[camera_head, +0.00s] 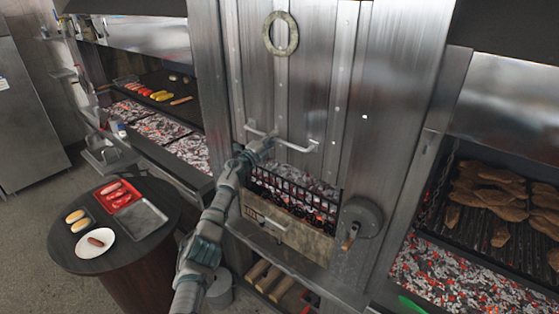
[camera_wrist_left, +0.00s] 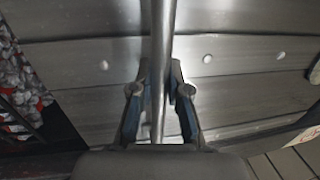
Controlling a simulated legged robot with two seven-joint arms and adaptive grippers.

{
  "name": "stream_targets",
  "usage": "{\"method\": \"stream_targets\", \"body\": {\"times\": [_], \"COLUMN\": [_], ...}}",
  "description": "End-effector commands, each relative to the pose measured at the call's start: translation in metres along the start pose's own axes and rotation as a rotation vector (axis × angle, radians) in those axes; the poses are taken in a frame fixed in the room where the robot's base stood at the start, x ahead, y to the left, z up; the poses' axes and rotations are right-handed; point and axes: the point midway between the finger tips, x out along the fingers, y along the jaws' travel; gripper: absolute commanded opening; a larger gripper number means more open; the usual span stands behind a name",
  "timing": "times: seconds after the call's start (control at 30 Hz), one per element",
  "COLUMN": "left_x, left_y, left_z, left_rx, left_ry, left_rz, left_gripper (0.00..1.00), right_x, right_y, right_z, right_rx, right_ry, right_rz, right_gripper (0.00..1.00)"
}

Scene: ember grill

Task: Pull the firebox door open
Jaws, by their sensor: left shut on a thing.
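The firebox door (camera_head: 312,95) is the tall ribbed metal panel in the middle of the head view. A metal bar handle (camera_head: 297,146) runs across its lower part. Below the door's lower edge, glowing coals (camera_head: 300,184) show behind a black grate. My left gripper (camera_head: 262,143) is shut on the handle, left of its middle. In the left wrist view the handle bar (camera_wrist_left: 161,45) passes between the two fingers (camera_wrist_left: 160,95), with riveted metal behind it. My right gripper is not in view.
A round dark table (camera_head: 155,240) with trays and a plate of food stands at lower left. A round crank wheel (camera_head: 361,217) is right of the firebox opening. Grills with hot coals lie on both sides. Logs (camera_head: 268,280) sit below.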

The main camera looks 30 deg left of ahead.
Motion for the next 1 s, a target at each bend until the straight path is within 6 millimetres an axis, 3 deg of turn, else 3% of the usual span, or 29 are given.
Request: {"method": "stream_targets", "body": {"times": [0.03, 0.3, 0.6, 0.97, 1.0], "left_x": [0.007, 0.018, 0.022, 0.022, 0.022], "left_y": [-0.037, -0.094, -0.118, -0.119, -0.119], "left_z": [0.0, 0.005, 0.007, 0.009, 0.009], "left_rx": [-0.002, 0.001, -0.001, -0.001, -0.001], "left_ry": [0.009, 0.006, -0.001, -0.005, -0.005], "left_rz": [-0.023, -0.021, -0.019, -0.018, -0.018], "left_gripper": [0.0, 0.0, 0.0, 0.0, 0.17], "right_x": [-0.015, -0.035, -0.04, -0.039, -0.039], "right_y": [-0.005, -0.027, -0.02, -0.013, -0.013], "right_z": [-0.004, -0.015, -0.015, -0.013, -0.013], "right_rx": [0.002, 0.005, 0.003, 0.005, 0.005], "right_ry": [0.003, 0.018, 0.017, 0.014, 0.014], "right_rz": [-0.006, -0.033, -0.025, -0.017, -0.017], "right_gripper": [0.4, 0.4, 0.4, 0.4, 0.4]}}
